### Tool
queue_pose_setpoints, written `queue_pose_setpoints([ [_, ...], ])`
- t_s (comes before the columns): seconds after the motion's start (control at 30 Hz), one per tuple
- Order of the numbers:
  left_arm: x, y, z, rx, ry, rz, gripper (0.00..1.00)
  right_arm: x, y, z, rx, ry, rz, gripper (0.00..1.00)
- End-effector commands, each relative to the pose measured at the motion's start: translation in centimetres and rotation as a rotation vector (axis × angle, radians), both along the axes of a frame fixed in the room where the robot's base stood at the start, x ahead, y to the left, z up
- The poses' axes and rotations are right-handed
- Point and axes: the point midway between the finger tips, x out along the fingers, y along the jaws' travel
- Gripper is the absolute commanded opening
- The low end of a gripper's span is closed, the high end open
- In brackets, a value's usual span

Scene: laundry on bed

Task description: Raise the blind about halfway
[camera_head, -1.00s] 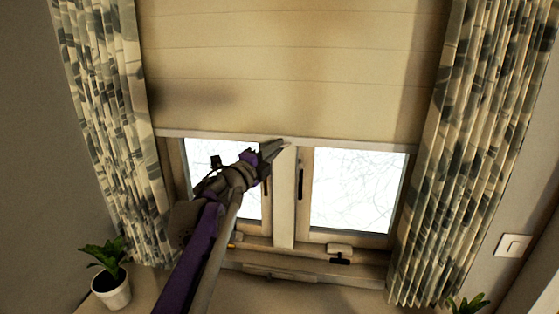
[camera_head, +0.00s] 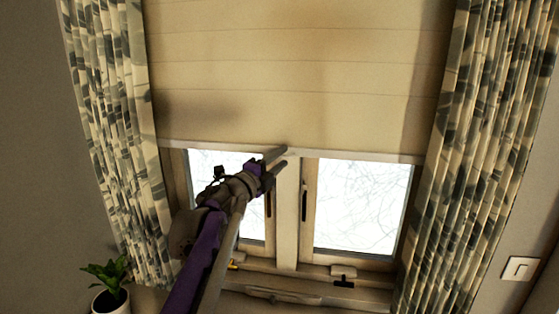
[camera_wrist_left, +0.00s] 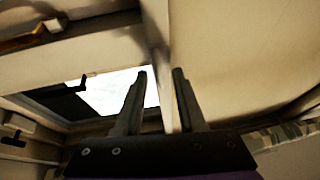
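The cream blind (camera_head: 290,60) hangs over the upper part of the window, and its pale bottom bar (camera_head: 370,156) crosses just above the lower panes. My left gripper (camera_head: 281,158) is at the middle of this bar. In the left wrist view, the bar (camera_wrist_left: 156,30) runs between the two fingers of my left gripper (camera_wrist_left: 160,73), one finger on each side and close against it. The blind's cloth (camera_wrist_left: 235,60) spreads out to the right there. My right gripper is not in view.
Patterned curtains hang at the left (camera_head: 115,130) and right (camera_head: 480,150). The window (camera_head: 360,205) has dark handles. A potted plant (camera_head: 108,275) stands at lower left, and a light switch (camera_head: 520,268) is on the right wall.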

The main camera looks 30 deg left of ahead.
Motion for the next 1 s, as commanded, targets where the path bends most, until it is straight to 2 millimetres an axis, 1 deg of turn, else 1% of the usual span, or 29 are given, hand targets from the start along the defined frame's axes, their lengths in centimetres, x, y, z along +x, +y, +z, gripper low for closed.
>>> queue_pose_setpoints([
  [0.17,-0.1,0.0,0.0,0.0,0.0,0.0,0.4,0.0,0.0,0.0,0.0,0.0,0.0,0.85],
  [0.27,-0.8,0.1,-0.2,0.0,0.001,0.001,0.4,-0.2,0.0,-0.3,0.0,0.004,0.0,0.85],
  [0.37,-2.3,0.3,-0.5,0.0,0.003,0.002,0.4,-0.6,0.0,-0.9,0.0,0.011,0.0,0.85],
  [0.6,-7.1,0.9,-1.2,0.001,0.004,0.004,0.4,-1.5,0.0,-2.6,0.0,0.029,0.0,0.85],
  [0.7,-8.8,1.1,-1.3,0.0,0.003,0.003,0.4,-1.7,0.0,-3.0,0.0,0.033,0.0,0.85],
  [0.83,-10.1,1.2,-1.4,0.0,0.001,0.002,0.4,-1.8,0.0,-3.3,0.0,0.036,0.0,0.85],
  [1.0,-10.7,1.3,-1.3,0.0,0.0,0.0,0.4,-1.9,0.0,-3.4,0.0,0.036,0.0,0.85],
])
